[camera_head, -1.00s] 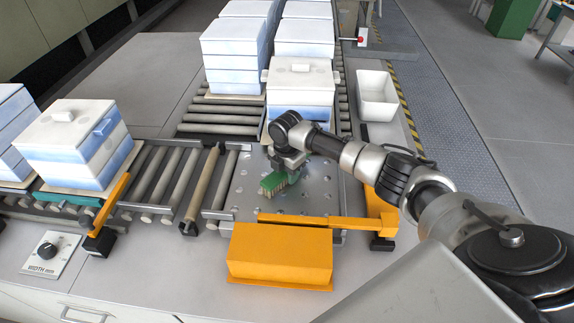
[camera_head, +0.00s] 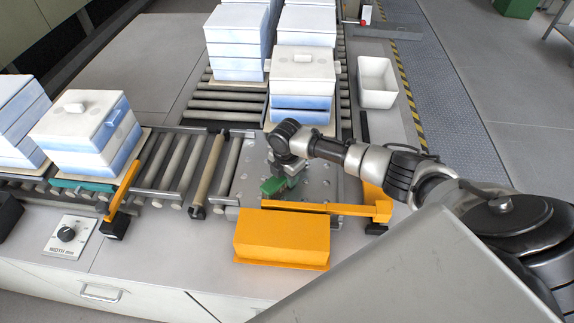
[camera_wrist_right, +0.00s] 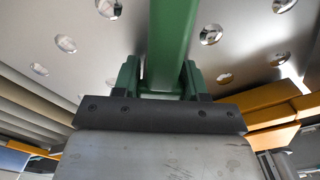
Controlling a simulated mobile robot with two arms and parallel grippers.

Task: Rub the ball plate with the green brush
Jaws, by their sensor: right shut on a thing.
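The ball plate (camera_head: 318,190) is a grey metal plate with ball holes, at the corner of the roller lines. My right gripper (camera_head: 284,172) is over the left part of the plate, shut on the green brush (camera_head: 273,186). The brush's bristles are hardly visible in the head view, and I cannot tell whether they touch the plate. In the right wrist view the green brush (camera_wrist_right: 170,45) runs between the fingers of my right gripper (camera_wrist_right: 160,80), with the holed plate (camera_wrist_right: 225,50) behind it. My left gripper is not in view.
An orange bar (camera_head: 315,207) and an orange box (camera_head: 283,238) border the plate's near side. A stack of white and blue boxes (camera_head: 302,85) stands just behind the plate. Another stack (camera_head: 88,135) is at left. A white bin (camera_head: 376,83) stands at back right.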

